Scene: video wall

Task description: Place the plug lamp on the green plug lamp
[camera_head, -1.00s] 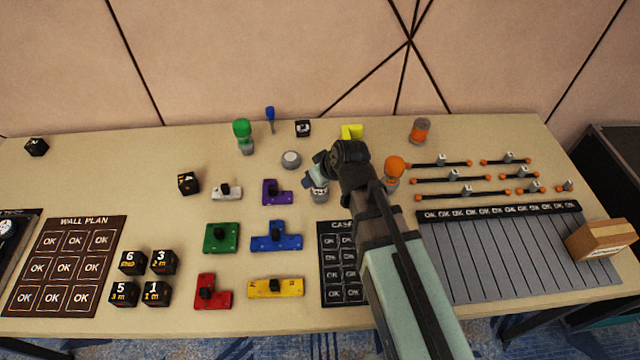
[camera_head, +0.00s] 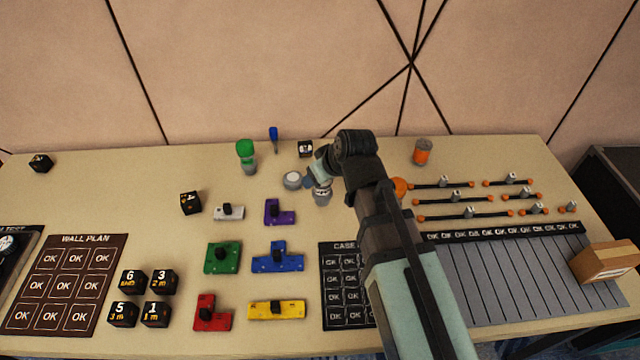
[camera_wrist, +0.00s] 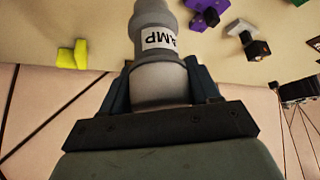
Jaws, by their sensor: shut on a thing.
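My gripper (camera_head: 318,181) is shut on a grey cylindrical plug lamp (camera_head: 322,197). The wrist view shows this grey lamp (camera_wrist: 160,80) between the two dark fingers (camera_wrist: 160,85), with a white label partly reading "LAMP". In the head view it is over the table's middle, and I cannot tell its height. The green plug lamp (camera_head: 246,154), a green cap over a greyish body, stands upright at the back of the table, left of and apart from my gripper.
A round grey-white piece (camera_head: 292,180) lies just left of the held lamp. An orange can (camera_head: 422,152) stands at right. The wrist view shows a yellow block (camera_wrist: 72,56).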

